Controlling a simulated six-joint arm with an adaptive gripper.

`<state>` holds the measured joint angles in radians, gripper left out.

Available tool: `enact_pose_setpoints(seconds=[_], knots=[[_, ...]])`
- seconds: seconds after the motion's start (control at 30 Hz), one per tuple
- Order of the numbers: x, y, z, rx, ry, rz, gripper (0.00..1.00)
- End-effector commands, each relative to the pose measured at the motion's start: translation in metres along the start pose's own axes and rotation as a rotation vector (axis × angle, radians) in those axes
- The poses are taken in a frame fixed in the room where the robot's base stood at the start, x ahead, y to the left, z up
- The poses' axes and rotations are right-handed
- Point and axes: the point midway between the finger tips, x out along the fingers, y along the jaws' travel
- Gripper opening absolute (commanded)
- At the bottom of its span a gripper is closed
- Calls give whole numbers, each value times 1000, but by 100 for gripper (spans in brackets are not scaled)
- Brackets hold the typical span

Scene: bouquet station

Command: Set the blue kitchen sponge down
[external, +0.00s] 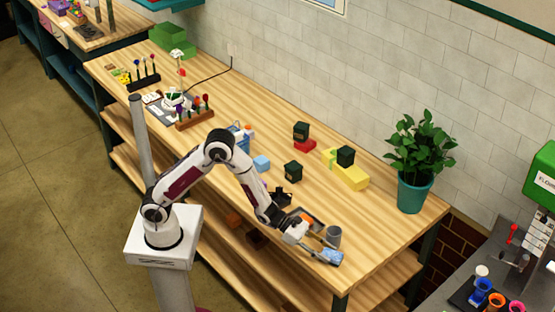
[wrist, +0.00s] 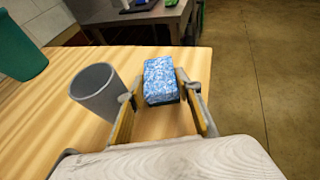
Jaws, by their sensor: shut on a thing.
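The blue kitchen sponge (wrist: 161,78) is a speckled blue block. In the wrist view it sits between the fingertips of my gripper (wrist: 158,92), which is shut on it. In the external view my gripper (external: 318,252) is low at the near right part of the table, with the sponge (external: 332,257) at its tip. I cannot tell whether the sponge touches the tabletop.
A grey cup (wrist: 97,92) stands right beside the left finger; it also shows in the external view (external: 333,236). A potted plant (external: 415,165) stands farther back. The wooden table's (external: 375,245) edge is close.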

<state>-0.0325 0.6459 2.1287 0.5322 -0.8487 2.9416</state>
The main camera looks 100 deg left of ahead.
Motion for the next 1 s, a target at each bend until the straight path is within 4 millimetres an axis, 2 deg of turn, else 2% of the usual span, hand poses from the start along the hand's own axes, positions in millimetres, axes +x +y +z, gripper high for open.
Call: enact_pose_setpoints(seconds=[0.13, 0.63, 0.67, 1.0], knots=[[3, 0, -8, 1, 0, 0, 17], [5, 0, -12, 1, -1, 0, 17], [5, 0, -12, 1, -1, 0, 39], [5, 0, -11, 1, -1, 0, 41]])
